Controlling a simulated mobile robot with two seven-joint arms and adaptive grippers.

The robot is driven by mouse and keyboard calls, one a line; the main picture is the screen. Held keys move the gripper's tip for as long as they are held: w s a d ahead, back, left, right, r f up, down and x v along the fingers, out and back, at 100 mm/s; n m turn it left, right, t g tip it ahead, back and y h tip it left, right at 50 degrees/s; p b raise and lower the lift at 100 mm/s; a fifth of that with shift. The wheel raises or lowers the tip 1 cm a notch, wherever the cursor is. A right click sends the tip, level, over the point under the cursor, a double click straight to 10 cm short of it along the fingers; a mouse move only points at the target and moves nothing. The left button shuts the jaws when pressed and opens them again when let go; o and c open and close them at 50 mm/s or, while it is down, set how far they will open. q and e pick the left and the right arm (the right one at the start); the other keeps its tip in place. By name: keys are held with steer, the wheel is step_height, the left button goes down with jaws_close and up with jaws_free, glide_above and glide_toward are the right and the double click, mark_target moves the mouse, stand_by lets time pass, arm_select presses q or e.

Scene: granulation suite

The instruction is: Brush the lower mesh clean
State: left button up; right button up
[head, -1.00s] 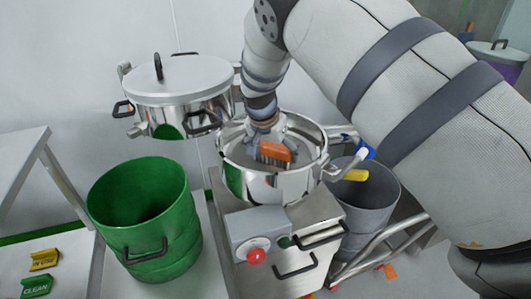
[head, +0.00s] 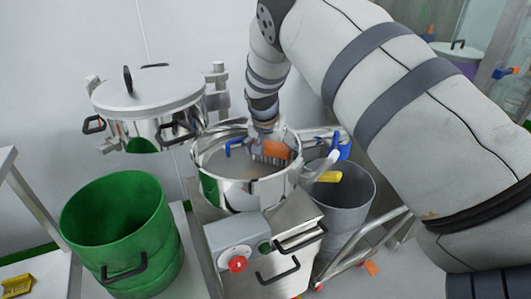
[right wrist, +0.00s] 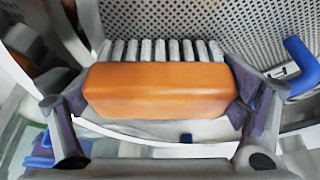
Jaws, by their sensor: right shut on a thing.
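My right gripper (head: 268,140) is shut on an orange brush (head: 276,149) inside the open steel sieve bowl (head: 248,191). In the right wrist view the brush's orange block (right wrist: 160,90) lies between both fingers, with pale bristle tufts along its far side. The perforated lower mesh (right wrist: 210,22) lies beyond the bristles; I cannot tell whether they touch it. Mesh also shows at the left of the bowl (head: 215,157). A blue handle-like part (right wrist: 298,65) is at the right of the wrist view, near the finger. My left gripper is out of view.
A lidded steel vessel (head: 150,97) hangs at the left of the bowl. A green drum (head: 118,225) stands front left and a grey bin (head: 345,197) stands right. A control box with a red button (head: 237,264) is in front of the bowl.

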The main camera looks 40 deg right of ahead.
mark_target(241, 168)
steer(key=shift+a+f, duration=0.15)
steer(key=shift+a, duration=1.1)
steer(key=shift+w+a, duration=0.3)
steer(key=shift+a, duration=0.7)
steer(key=shift+w+a, duration=0.3)
steer(key=shift+a, duration=0.65)
steer(key=shift+w+a, duration=0.2)
steer(key=shift+a, duration=0.65)
steer(key=shift+w+a, duration=0.2)
steer(key=shift+a, duration=0.65)
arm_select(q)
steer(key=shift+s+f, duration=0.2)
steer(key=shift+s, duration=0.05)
arm_select(e)
step_height(241, 168, up, 6)
steer(key=shift+f+p, duration=0.2)
steer(key=shift+p, duration=0.2)
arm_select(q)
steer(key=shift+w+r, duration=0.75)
arm_select(e)
steer(key=shift+r, duration=0.25)
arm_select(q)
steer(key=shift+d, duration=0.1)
